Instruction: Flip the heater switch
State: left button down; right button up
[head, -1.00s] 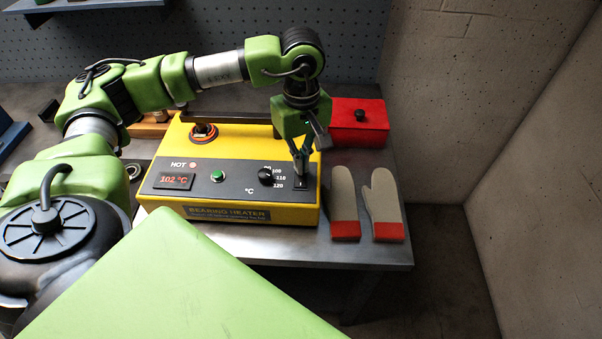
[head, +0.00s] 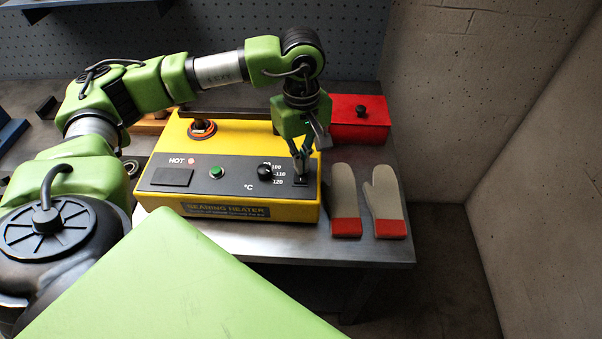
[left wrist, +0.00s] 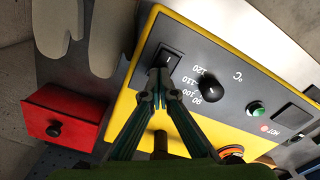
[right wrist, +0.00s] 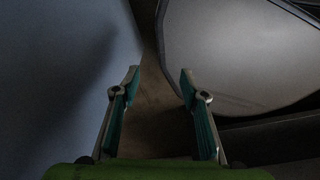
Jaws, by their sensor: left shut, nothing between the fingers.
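The yellow bearing heater (head: 240,206) stands on the table, with a dark control panel on its front. Its black rocker switch (left wrist: 168,60) sits at the panel's right end in the head view, beside the black temperature knob (left wrist: 209,87). My left gripper (left wrist: 161,90) is shut and empty, its fingertips at the edge of the switch; whether they touch it I cannot tell. In the head view the left gripper (head: 301,174) covers part of the switch. The heater's display (head: 171,177) is dark. My right gripper (right wrist: 159,78) is open and empty, away from the heater.
Two grey mitts with red cuffs (head: 383,200) lie on the table right of the heater. A red box with a black knob (head: 358,125) stands behind them. A green button (head: 216,172) is on the panel. A copper-coloured ring part (head: 202,128) sits on the heater's top.

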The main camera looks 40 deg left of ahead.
pick_arm(q)
jog(key=shift+s, duration=0.1)
jog(key=shift+r+p, duration=1.8)
jog(key=shift+r, duration=1.7)
jog(key=shift+f, duration=0.1)
